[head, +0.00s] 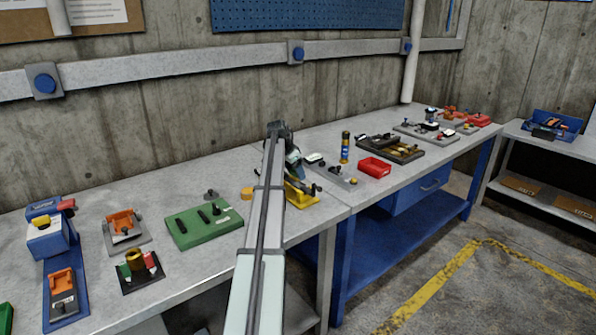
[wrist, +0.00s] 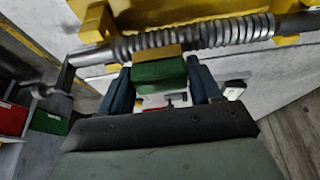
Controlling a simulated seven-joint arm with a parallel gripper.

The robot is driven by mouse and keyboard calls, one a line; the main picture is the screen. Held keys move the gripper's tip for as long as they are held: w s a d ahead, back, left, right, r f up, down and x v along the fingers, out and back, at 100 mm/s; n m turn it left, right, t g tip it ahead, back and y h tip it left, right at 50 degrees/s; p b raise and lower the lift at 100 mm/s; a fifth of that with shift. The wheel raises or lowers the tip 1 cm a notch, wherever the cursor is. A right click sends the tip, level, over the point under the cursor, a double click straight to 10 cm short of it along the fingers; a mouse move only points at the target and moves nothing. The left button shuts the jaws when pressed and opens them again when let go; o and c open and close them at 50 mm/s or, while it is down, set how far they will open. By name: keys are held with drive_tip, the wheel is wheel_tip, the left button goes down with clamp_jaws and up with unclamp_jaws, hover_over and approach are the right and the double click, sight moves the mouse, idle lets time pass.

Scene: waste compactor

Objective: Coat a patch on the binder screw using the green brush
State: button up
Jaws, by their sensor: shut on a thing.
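The binder screw (wrist: 200,36) is a grey threaded rod with a crank handle (wrist: 62,80) at its left end in the wrist view. Yellow supports (wrist: 92,24) hold it. In the head view, a yellow stand (head: 301,196) shows beside my arm, which hides part of it. My gripper (wrist: 162,82) has its blue fingers shut on the green brush (wrist: 158,74). The brush's yellow edge lies right at the underside of the threads in the picture; I cannot tell whether it touches. My fingertips are mostly hidden behind my arm in the head view.
A green board (head: 204,226) with black pegs and an orange-topped fixture (head: 124,227) lie left of my arm. A yellow-blue canister (head: 345,148), a red tray (head: 375,167) and a dark parts tray (head: 392,149) stand to the right. The bench front edge is mostly clear.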

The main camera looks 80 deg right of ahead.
drive_tip(key=shift+w+d, duration=3.85)
drive_tip(key=shift+s+a, duration=4.65)
drive_tip(key=shift+a, duration=0.05)
wheel_tip(320, 180, up, 3)
drive_tip(key=shift+w+d+r, duration=0.1)
drive_tip(key=shift+d+r, duration=0.05)
drive_tip(key=shift+r, duration=2.4)
